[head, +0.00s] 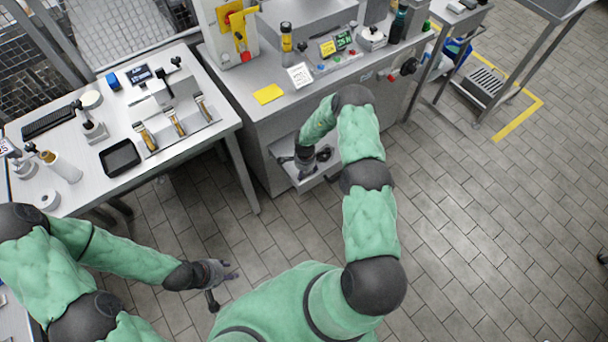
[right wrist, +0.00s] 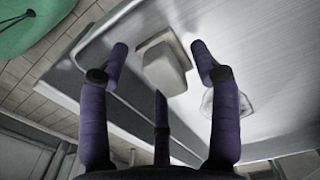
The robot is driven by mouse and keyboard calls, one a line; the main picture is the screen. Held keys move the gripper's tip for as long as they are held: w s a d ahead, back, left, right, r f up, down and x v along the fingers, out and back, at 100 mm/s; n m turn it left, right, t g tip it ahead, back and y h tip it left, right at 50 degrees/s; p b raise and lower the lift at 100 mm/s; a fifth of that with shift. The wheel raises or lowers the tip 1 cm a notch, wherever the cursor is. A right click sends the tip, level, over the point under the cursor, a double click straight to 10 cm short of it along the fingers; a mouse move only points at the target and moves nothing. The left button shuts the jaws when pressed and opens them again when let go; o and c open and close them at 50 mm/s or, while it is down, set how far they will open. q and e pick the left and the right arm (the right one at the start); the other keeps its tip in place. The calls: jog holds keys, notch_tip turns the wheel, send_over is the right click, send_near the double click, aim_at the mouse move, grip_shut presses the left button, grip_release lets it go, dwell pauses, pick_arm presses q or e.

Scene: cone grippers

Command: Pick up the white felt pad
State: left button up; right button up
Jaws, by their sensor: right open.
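A pale, off-white block-like pad (right wrist: 166,66), which looks like the white felt pad, lies on a light metal surface in the right wrist view. My right gripper (right wrist: 159,50) is open, with two purple fingers on either side of the pad and a third finger below it. I see no finger closed on it, and cannot tell the height gap. In the head view, my right gripper (head: 304,158) points down over a low open drawer (head: 308,181), and I cannot make out the pad there. My left gripper (head: 222,280) is empty above the floor, fingers spread.
A clear, shiny item (right wrist: 228,103) lies near the right finger on the metal surface. The drawer sits below the grey workbench (head: 259,122), whose top holds a yellow sheet (head: 268,94) and bottles. A table (head: 190,143) with tools stands left.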

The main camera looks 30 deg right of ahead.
jog(key=shift+r, duration=0.1)
jog(key=c, duration=1.3)
jog(key=shift+o, duration=0.2)
